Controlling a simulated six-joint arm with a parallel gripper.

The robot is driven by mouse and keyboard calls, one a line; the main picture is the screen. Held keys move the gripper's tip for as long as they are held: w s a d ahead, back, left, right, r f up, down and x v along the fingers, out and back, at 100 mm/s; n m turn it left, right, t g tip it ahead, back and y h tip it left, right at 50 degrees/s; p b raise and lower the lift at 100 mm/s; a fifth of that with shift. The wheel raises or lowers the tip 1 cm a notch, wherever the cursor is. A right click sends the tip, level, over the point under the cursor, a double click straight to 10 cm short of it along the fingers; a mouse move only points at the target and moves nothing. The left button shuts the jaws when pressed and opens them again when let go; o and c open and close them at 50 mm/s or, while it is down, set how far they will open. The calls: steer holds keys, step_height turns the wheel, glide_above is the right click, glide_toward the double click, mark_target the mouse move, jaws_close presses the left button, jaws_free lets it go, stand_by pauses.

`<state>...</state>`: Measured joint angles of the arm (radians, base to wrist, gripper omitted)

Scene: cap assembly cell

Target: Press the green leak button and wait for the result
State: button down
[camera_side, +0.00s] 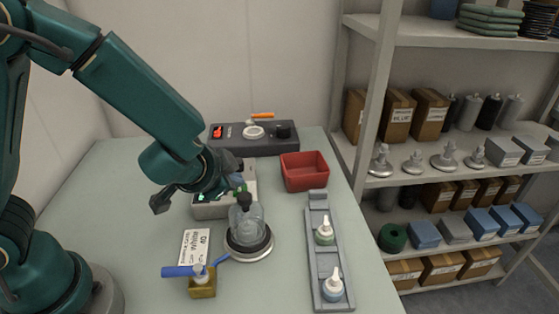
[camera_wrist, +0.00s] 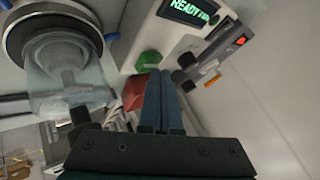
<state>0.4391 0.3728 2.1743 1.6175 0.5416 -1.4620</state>
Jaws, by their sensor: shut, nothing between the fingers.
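The leak tester (camera_side: 210,210) is a pale box behind the bottle, partly hidden by my gripper in the side view. In the wrist view the tester (camera_wrist: 150,30) has a lit display (camera_wrist: 192,10) with green text that reads READY. Its green button (camera_wrist: 148,62) shows just left of and beyond my fingertips; whether they touch it I cannot tell. My gripper (camera_wrist: 161,75) is shut and empty, and in the side view my gripper (camera_side: 238,180) is over the tester. A clear bottle with a black cap (camera_side: 246,220) stands upright on a round base (camera_side: 250,252).
A red bin (camera_side: 305,172) and a dark device with a red display (camera_side: 270,144) stand behind. A grey rail (camera_side: 318,210) holds two small bottles at right. A blue-handled item (camera_side: 183,271), a yellow block (camera_side: 203,287) and a label card (camera_side: 194,247) lie in front.

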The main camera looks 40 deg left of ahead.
mark_target(236, 192)
steer(key=shift+f, duration=0.4)
stand_by(0.5)
steer(key=shift+r, duration=0.9)
steer(key=shift+r, duration=2.5)
